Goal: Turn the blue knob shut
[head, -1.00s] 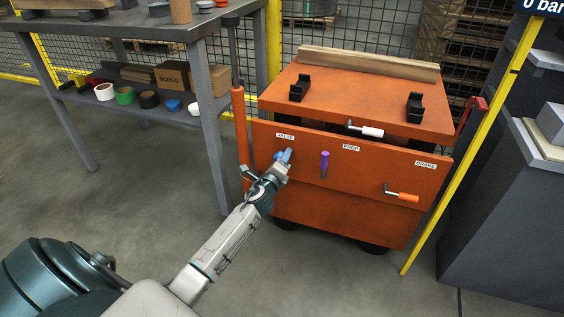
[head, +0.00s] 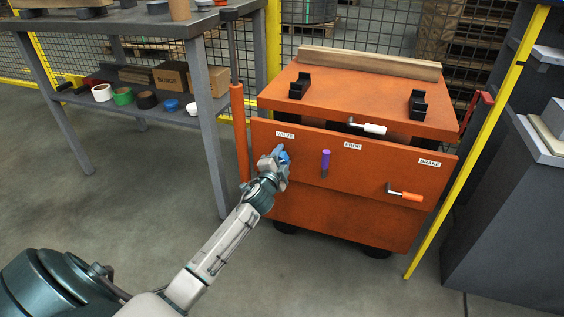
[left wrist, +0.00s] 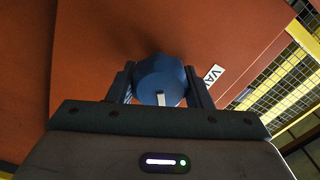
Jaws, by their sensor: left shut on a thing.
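The blue knob (head: 283,156) is on the front panel of the orange cart (head: 340,222), below the VALVE label (head: 285,134). In the left wrist view the knob (left wrist: 160,76) is round and dark blue, with a pale mark at its lower edge. My left gripper (head: 277,162) is at the knob, with one finger on each side of it, shut on it. In the left wrist view the fingers of my left gripper (left wrist: 160,88) flank the knob. My right gripper is not in view.
A purple handle (head: 325,160) is right of the knob, below the PROP label. An orange-gripped crank (head: 405,195) is under the BRAKE label. A white-gripped crank (head: 368,128) is under the cart top. A grey bench (head: 205,120) stands left.

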